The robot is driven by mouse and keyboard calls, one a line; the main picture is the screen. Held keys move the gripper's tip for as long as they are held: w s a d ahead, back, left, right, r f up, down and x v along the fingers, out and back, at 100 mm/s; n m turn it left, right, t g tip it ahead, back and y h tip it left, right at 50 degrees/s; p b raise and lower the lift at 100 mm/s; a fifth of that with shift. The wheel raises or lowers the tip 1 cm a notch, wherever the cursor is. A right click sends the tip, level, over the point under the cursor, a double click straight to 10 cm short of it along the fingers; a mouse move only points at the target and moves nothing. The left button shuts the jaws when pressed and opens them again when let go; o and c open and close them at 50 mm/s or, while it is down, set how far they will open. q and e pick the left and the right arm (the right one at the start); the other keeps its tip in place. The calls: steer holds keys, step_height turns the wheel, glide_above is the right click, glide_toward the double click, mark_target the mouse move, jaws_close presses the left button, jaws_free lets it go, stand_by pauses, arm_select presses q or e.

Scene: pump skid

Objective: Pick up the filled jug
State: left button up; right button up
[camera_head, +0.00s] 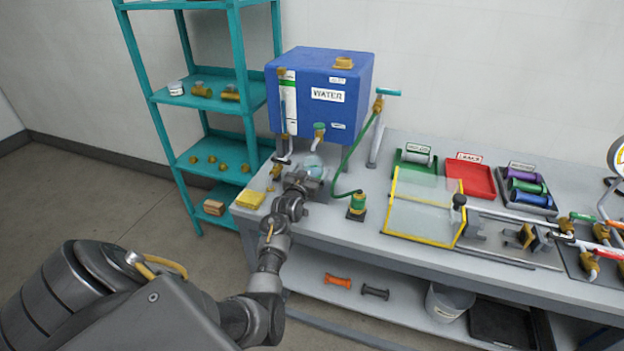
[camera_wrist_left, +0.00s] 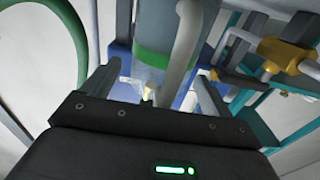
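The clear jug (camera_head: 313,163) stands on the bench below the blue water tank (camera_head: 345,118), partly hidden by my left gripper (camera_head: 303,180). In the left wrist view the jug (camera_wrist_left: 150,76) shows with a green band and a pale curved handle (camera_wrist_left: 186,40). My left gripper (camera_wrist_left: 155,88) reaches toward it with its two fingers apart, one on each side of the jug and handle, and gaps show beside them. The liquid level in the jug is too small to tell. My right gripper is not in view.
A yellow sponge or cloth (camera_head: 250,199) lies left of the gripper. A green hose (camera_head: 352,160) runs to a fitting (camera_head: 357,205) on its right. A teal shelf (camera_head: 243,90) stands at left. Trays (camera_head: 470,178) and a yellow-edged clear panel (camera_head: 423,215) fill the bench at right.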

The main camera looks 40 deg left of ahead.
arm_select(q)
steer(key=c, duration=1.2)
steer(key=shift+r, duration=0.1)
steer(key=shift+c, duration=0.2)
